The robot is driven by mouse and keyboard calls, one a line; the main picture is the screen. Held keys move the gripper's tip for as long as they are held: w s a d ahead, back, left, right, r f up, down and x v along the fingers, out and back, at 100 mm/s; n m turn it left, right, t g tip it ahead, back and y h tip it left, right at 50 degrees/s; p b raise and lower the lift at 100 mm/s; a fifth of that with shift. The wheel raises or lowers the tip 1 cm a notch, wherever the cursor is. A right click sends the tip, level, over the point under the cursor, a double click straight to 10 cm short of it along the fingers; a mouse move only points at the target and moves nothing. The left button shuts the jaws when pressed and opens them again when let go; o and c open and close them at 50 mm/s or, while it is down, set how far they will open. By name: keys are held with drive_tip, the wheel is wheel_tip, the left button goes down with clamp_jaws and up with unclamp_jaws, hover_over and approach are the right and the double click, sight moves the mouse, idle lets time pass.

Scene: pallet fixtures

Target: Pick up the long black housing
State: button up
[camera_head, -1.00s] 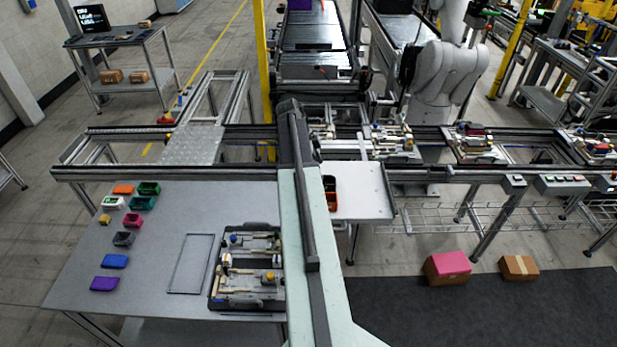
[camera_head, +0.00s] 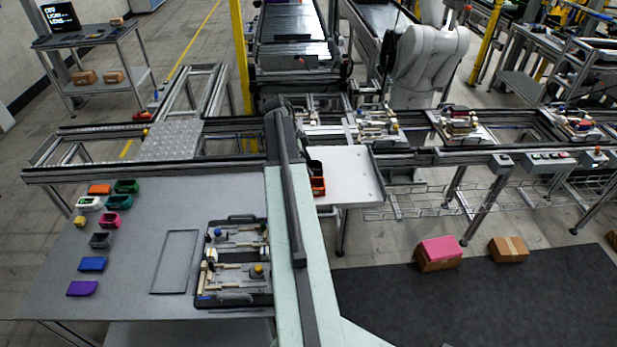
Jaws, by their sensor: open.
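A dark housing (camera_head: 100,240) lies on the grey table at the left, between the pink part and the blue part. A black part (camera_head: 314,167) stands on the small white platform in the middle, just behind an orange bin-like part (camera_head: 317,187). I cannot tell from this view which of the two is the long black housing. My pale green and dark arm crosses the middle of the view. My gripper's fingers do not show.
The grey table (camera_head: 140,240) also holds several coloured parts, an empty thin frame (camera_head: 155,291) and a black-rimmed fixture tray (camera_head: 262,298). A conveyor runs across behind. A pink-topped box (camera_head: 438,253) and a brown box (camera_head: 508,249) lie on the floor at right.

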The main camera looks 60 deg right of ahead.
drive_tip(key=shift+s+d+f, duration=0.15)
drive_tip(key=shift+s+f, duration=0.05)
drive_tip(key=shift+f, duration=0.5)
drive_tip(key=shift+r, duration=0.2)
drive_tip(key=c, duration=1.6)
wheel_tip(320, 180, up, 10)
drive_tip(key=p, duration=1)
